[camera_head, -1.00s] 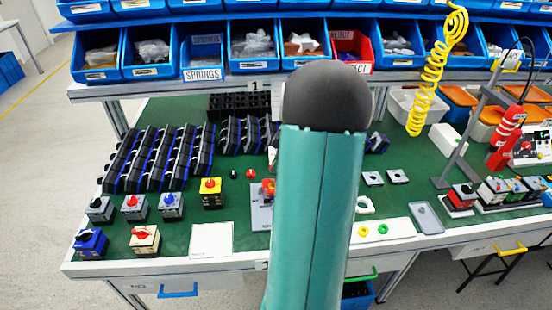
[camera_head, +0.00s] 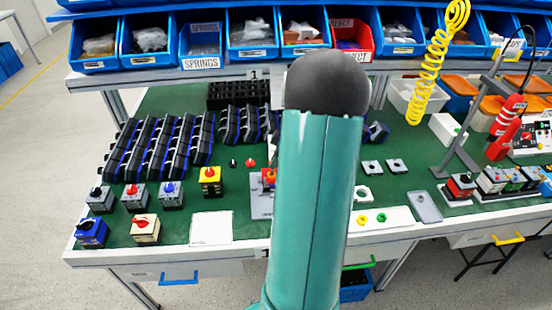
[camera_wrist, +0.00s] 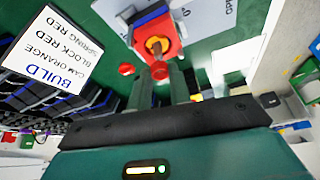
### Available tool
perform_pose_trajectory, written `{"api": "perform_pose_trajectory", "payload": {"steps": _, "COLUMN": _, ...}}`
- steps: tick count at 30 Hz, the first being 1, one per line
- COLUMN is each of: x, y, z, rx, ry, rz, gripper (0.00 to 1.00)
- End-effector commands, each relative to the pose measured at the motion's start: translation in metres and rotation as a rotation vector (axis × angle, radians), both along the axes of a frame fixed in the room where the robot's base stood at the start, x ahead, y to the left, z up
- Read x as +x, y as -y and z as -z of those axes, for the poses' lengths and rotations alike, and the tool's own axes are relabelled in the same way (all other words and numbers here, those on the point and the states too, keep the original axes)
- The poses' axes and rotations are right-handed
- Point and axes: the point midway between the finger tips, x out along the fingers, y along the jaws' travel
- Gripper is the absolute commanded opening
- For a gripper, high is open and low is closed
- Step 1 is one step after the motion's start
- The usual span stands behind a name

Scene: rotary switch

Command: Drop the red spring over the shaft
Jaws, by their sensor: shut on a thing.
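In the wrist view my gripper (camera_wrist: 160,84) points toward a red block (camera_wrist: 151,30) on a grey plate (camera_wrist: 205,14). A small red piece (camera_wrist: 160,70), seemingly the red spring, sits between the fingertips, and the gripper is shut on it. An orange-yellow round part (camera_wrist: 157,46) shows in the block's opening; the shaft itself is not clearly visible. The red piece overlaps the near edge of the block in this view, and I cannot tell whether they touch. In the head view my arm hides the gripper and part of the plate (camera_head: 260,208).
A small red round piece (camera_wrist: 126,69) lies beside the block. Finished switches, including a yellow one (camera_head: 209,181), stand to the left. Black racks (camera_head: 150,148) lie behind them.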

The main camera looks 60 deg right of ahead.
Motion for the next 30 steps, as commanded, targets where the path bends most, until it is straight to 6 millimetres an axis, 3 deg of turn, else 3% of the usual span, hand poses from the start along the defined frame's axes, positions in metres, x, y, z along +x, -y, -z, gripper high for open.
{"api": "perform_pose_trajectory", "payload": {"steps": 25, "x": 0.000, "y": -0.001, "z": 0.023, "rx": 0.001, "ry": -0.001, "rz": 0.001, "gripper": 0.00}}
{"api": "perform_pose_trajectory", "payload": {"steps": 26, "x": 0.000, "y": 0.000, "z": 0.023, "rx": 0.000, "ry": 0.000, "rz": 0.001, "gripper": 0.23}}
{"api": "perform_pose_trajectory", "payload": {"steps": 29, "x": 0.000, "y": 0.000, "z": 0.022, "rx": 0.000, "ry": 0.000, "rz": 0.000, "gripper": 0.43}}
{"api": "perform_pose_trajectory", "payload": {"steps": 30, "x": 0.000, "y": 0.000, "z": 0.022, "rx": 0.000, "ry": 0.000, "rz": 0.000, "gripper": 0.45}}
